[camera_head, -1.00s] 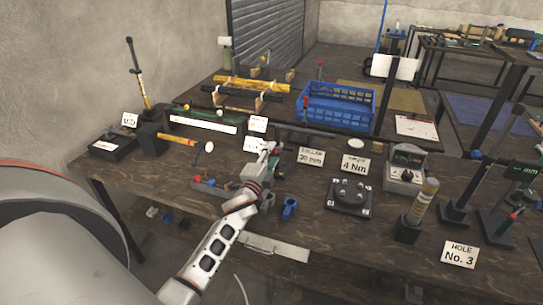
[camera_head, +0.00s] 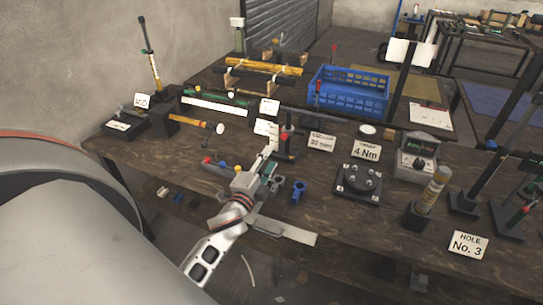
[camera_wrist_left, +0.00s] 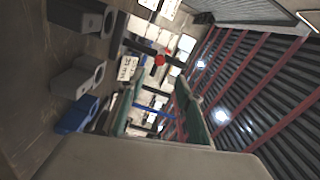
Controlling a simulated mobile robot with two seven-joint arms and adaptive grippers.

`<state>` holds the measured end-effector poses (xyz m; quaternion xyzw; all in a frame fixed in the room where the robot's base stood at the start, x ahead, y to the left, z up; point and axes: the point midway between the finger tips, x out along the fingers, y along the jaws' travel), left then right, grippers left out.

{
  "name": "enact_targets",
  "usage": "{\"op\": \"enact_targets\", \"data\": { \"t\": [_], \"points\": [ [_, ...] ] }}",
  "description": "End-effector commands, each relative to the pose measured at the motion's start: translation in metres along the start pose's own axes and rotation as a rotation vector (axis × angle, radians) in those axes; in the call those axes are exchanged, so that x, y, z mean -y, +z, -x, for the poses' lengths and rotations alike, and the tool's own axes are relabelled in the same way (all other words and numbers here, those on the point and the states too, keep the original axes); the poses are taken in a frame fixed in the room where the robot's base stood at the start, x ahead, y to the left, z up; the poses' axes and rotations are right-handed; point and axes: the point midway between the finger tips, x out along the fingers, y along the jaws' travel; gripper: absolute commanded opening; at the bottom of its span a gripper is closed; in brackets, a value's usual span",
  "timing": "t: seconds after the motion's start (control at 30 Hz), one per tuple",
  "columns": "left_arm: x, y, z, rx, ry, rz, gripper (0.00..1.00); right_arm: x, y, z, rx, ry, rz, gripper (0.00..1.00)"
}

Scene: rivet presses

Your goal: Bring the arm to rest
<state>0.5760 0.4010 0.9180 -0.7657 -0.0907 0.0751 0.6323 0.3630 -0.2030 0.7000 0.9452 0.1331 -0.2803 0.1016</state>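My left arm comes in from the left in the head view, with its white wrist link (camera_head: 208,258) over the front edge of the table. My left gripper (camera_head: 268,160) is above the table, pointing away from me, beside the red-topped black stand. In the left wrist view its two greenish fingers (camera_wrist_left: 158,112) stand apart, with nothing seen between them. My right gripper is not in view.
The dark wooden table (camera_head: 330,225) carries a blue clamp-like part (camera_head: 299,190), a black round fixture (camera_head: 358,183), a torque tester (camera_head: 416,158) and a HOLE No. 3 card (camera_head: 467,245). A blue crate (camera_head: 348,92) stands behind. Bare table lies at front centre.

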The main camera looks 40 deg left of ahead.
Motion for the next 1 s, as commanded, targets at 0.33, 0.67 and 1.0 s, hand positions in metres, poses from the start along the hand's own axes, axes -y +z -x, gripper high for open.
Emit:
{"op": "enact_targets", "data": {
  "t": [0.33,0.67,1.0],
  "points": [
    [0.0,0.0,0.0,0.0,-0.001,0.0,0.35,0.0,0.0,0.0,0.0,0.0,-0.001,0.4],
    [-0.004,0.005,0.009,0.035,0.039,0.029,0.35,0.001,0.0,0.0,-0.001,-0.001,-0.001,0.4],
    [-0.045,0.025,0.098,0.278,0.346,0.219,0.35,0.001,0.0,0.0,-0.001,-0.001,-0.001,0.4]
  ]
}}
